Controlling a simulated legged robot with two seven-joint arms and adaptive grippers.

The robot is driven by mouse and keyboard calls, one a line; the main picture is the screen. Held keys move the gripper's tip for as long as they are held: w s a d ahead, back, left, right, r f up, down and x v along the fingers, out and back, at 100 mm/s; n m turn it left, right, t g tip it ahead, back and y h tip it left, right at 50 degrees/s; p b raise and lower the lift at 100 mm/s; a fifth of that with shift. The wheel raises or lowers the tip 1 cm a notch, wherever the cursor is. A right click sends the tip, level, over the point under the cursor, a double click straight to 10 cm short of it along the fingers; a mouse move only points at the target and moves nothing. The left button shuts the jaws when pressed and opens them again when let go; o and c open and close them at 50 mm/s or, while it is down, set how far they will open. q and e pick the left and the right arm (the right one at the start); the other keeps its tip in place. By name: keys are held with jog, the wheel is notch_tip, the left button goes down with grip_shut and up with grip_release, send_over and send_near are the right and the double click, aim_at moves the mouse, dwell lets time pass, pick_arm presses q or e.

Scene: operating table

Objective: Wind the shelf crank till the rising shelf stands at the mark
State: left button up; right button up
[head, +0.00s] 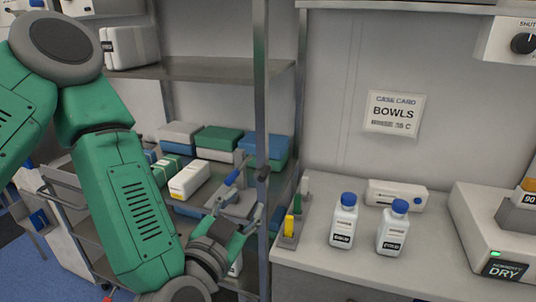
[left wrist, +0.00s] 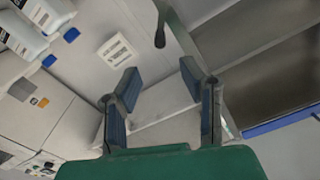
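My left gripper (head: 246,194) is open, in front of the metal rack (head: 261,110) near its front post. In the left wrist view its two blue-padded fingers (left wrist: 161,82) stand wide apart with nothing gripped between them. A dark knob on a grey bar (left wrist: 160,38) shows beyond the fingertips, apart from them; I cannot tell whether it is the crank. The rack has an upper shelf (head: 200,69) and a lower level with several boxes. I cannot tell which is the rising shelf, and I make out no clear mark. My right gripper is out of view.
Two blue-capped bottles (head: 344,222) (head: 393,228) stand on the counter (head: 320,262) right of the rack. A grey device (head: 500,235) with a green light is at the far right. Blue, green and white boxes (head: 218,140) fill the rack's lower level. A bowls card (head: 394,112) hangs behind.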

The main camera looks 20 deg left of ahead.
aim_at(268, 168)
pick_arm(q)
jog(key=w, duration=1.2)
jog(key=shift+w+d, duration=0.15)
jog(key=shift+w, duration=0.75)
grip_shut()
